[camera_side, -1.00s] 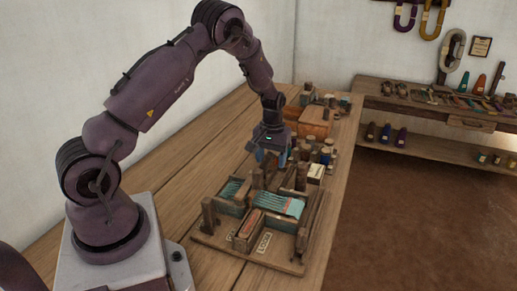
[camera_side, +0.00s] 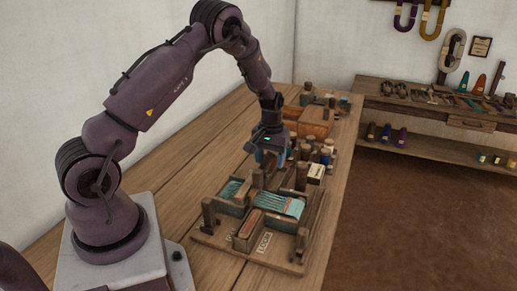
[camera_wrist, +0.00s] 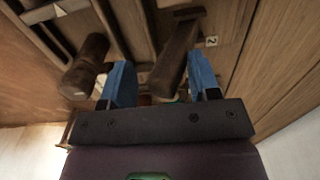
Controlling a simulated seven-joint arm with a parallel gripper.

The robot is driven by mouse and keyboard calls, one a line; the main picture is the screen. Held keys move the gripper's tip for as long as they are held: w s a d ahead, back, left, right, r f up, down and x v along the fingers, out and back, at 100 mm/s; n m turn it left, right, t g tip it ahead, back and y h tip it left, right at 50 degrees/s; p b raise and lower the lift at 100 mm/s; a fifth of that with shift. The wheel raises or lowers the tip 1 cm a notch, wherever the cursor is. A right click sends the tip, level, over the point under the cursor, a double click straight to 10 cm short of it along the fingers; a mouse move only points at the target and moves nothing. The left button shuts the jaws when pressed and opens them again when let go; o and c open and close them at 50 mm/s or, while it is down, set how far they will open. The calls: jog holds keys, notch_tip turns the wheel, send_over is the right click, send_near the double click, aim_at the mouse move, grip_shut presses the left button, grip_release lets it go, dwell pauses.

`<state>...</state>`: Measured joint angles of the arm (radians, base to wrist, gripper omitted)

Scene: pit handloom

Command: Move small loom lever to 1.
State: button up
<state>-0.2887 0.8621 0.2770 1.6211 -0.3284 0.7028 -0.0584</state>
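The small loom (camera_side: 250,247) is a low wooden frame with teal threads on the bench. My gripper (camera_side: 268,160) is over its far end, pointing down. In the wrist view its two blue fingers (camera_wrist: 162,80) are spread apart. A thick dark wooden lever-like bar (camera_wrist: 178,48) lies between and just beyond the fingers, with no clear contact visible. A tag marked 2 (camera_wrist: 211,41) is to the right of this bar. I cannot tell for sure that this bar is the small loom lever. No tag marked 1 is readable.
A second rounded wooden post (camera_wrist: 88,62) stands left of the fingers.

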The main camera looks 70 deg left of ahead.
jog(key=shift+d, duration=0.1)
jog(key=shift+r, duration=3.3)
jog(key=s+d+r+m+t, duration=0.5)
jog(key=s+d+r+m, duration=0.4)
jog(key=s+d+r, duration=1.1)
jog(key=shift+s+d+r+t, duration=0.15)
jog(key=shift+d+t, duration=0.15)
jog(key=shift+d, duration=0.2)
